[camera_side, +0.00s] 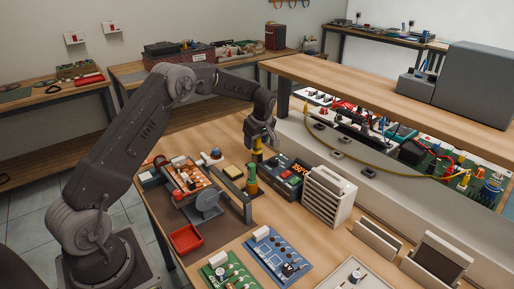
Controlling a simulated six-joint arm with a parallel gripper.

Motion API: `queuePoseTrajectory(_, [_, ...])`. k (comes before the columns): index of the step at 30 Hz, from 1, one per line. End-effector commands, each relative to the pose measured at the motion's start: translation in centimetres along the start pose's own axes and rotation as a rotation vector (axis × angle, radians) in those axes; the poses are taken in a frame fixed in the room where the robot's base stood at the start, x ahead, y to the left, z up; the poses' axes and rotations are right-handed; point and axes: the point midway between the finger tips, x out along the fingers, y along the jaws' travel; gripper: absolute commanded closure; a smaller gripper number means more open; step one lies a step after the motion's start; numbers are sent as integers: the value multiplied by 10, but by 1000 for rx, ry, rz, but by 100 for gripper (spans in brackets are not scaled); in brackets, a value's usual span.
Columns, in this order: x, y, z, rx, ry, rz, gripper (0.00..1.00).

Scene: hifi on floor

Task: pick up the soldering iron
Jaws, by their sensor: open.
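What looks like the soldering iron (257,157) is a slim upright piece with a yellow upper part. It stands over a yellow and green piece (252,181) beside the dark soldering station (288,176) with a lit orange display. My gripper (261,144) points down from above, with its fingers at the top of the yellow part. The gripper is open. I cannot tell whether the fingers touch the iron, and the iron's tip is not clearly visible.
A white slotted rack (328,195) stands close to the right of the station. A circuit board in a holder (187,177), a grey reel (207,203) and a red tray (186,239) lie to the left. Green (228,272) and blue (277,256) boards lie in front. A raised shelf (400,88) is behind.

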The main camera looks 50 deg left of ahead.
Motion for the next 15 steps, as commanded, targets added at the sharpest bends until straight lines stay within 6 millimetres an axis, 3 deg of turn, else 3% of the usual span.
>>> queuePoseTrajectory(8, [4, 0, 0, 0, 0, 1, 43])
queuePoseTrajectory(15, [3, 0, 0, 0, 0, 1, 66])
